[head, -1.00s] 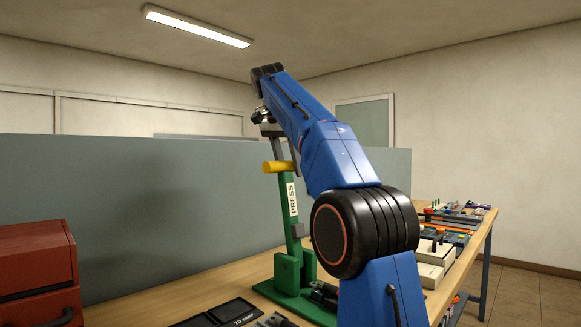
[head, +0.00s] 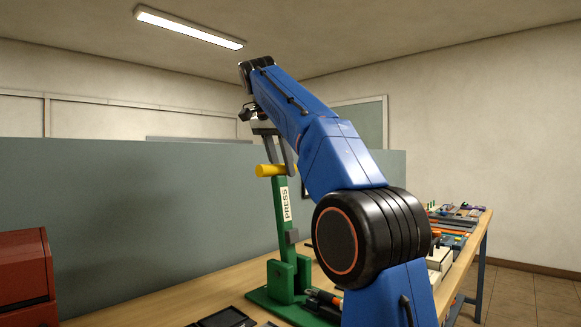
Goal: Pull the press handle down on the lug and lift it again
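The green press (head: 281,235) stands on the bench, with a white label reading PRESS on its upright bar. Its yellow handle (head: 270,170) sticks out to the left at the top of the bar, which stands nearly upright, so the handle is raised. My gripper (head: 287,163) points down at the handle from above. A grey finger reaches down behind or beside the handle's right part; I cannot tell whether it touches. My arm hides much of the gripper, and its opening is not clear. The lug is not distinguishable; my arm covers part of the press base.
A red box (head: 25,270) stands at the bench's left. A dark tray (head: 226,318) lies at the front edge of view. A grey-green partition (head: 140,220) runs behind the bench (head: 180,287). Tools and boxes (head: 455,225) crowd its right end.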

